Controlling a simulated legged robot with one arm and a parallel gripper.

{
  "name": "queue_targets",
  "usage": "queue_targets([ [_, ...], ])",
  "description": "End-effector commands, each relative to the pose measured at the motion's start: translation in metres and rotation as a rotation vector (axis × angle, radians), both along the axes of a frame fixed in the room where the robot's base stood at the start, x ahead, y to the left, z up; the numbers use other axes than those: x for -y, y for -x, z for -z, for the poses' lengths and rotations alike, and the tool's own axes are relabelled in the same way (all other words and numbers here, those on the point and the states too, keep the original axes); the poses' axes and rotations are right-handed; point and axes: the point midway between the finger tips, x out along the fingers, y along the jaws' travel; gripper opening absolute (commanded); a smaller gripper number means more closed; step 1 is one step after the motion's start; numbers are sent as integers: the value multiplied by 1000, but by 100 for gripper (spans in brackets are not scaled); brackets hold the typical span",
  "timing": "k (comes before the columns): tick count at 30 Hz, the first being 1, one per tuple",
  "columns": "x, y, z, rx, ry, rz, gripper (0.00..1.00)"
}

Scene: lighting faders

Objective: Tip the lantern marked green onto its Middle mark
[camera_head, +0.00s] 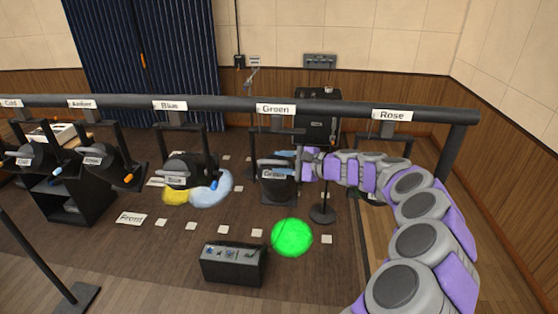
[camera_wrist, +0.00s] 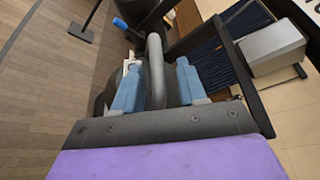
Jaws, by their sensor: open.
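The lantern marked Green (camera_head: 278,190) hangs in its yoke under the bar, below a white Green label (camera_head: 276,109). A bright green light spot (camera_head: 291,237) lies on the floor in front of it. My gripper (camera_head: 283,156) reaches in from the right to the top of this lantern. In the wrist view my gripper (camera_wrist: 157,66) is open, its two blue fingers on either side of a curved grey bar (camera_wrist: 156,75). Whether the fingers touch the bar I cannot tell. Which floor square is the Middle mark is not readable.
The Blue lantern (camera_head: 184,170) hangs to the left, with more lanterns beyond. The Rose label (camera_head: 392,115) is on the bar's right, its lantern mostly behind my arm. A black box (camera_head: 233,264) and several white squares are on the floor. A stand base (camera_head: 322,214) is right of Green.

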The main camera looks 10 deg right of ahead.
Motion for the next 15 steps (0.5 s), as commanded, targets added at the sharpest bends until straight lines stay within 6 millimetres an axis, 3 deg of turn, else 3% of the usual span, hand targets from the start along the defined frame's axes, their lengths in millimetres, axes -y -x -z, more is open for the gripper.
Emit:
queue_targets([
  [5,-13,-5,1,1,3,0,41],
  [13,-8,-6,2,2,-1,-1,41],
  [15,-8,-6,2,1,-1,0,34],
])
